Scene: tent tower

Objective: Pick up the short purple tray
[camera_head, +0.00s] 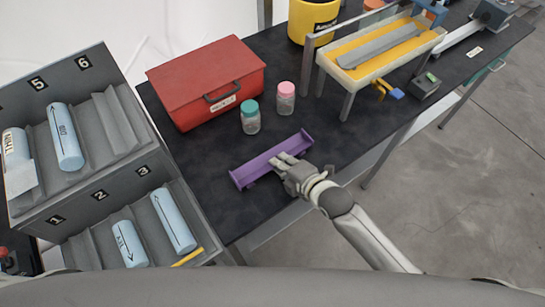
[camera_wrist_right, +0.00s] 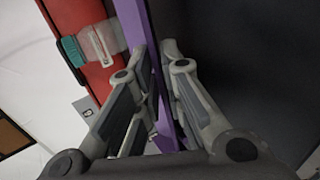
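The short purple tray (camera_head: 256,168) is a shallow trough with raised end plates, lying on the dark table near its front edge. My right gripper (camera_head: 287,163) reaches over its front side, right of the middle. In the right wrist view the purple tray wall (camera_wrist_right: 138,22) runs between the two fingers (camera_wrist_right: 157,60). The fingers have come together with the wall between them and look shut on it. The contact is partly hidden. I cannot see the tray clear of the table. My left gripper is not in view.
Behind the tray stand a red toolbox (camera_head: 205,78), a teal-lidded jar (camera_head: 250,122) and a pink-lidded jar (camera_head: 286,103). A grey rack (camera_head: 85,70) with light blue cylinders is at left. A yellow-and-white trough stand (camera_head: 375,62) is at right. Table right of the tray is clear.

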